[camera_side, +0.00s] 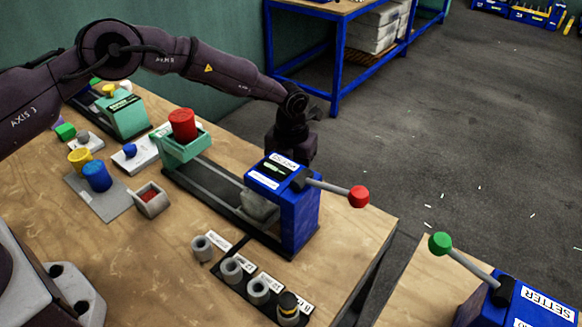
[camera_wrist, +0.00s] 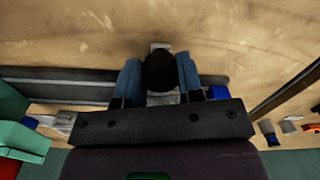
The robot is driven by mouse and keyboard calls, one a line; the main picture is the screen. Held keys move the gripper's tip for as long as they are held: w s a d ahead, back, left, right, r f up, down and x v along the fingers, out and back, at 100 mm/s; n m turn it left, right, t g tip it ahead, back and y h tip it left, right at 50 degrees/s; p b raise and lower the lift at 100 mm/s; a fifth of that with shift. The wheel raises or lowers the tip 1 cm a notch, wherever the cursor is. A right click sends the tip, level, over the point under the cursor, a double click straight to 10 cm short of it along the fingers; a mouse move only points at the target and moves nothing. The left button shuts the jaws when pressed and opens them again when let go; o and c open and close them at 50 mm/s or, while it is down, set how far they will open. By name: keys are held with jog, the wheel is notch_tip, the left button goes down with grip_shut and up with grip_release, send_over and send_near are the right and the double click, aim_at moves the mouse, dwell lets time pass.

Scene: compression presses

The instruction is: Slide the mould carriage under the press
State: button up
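The blue press (camera_side: 298,215), with a red-knobbed lever (camera_side: 335,190), stands at the right end of a dark rail (camera_side: 210,190). A pale grey block (camera_side: 258,206) sits on the rail at the press opening. A light green unit (camera_side: 180,150) bearing a red cylinder (camera_side: 182,124) stands farther left over the rail. I cannot tell for sure which is the mould carriage. My gripper (camera_wrist: 159,85) points down just behind the press, which hides its fingertips in the side view. The wrist view shows two blue finger-like shapes flanking a dark round part; contact is unclear.
Several grey cups (camera_side: 231,269) stand in front of the press. Yellow and blue cups (camera_side: 97,176) stand on a grey plate at left, near a small grey box (camera_side: 151,200). Another blue machine, labelled SETTER (camera_side: 530,305), with a green-knobbed lever, stands on the neighbouring table across a gap.

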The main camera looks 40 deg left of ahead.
grip_shut()
jog(key=shift+d, duration=2.15)
jog(key=o, duration=0.7)
grip_release()
jog(key=shift+c, duration=0.2)
jog(key=shift+a, duration=0.1)
jog(key=shift+r, duration=0.25)
notch_tip(320, 180, up, 13)
jog(key=shift+f, duration=0.2)
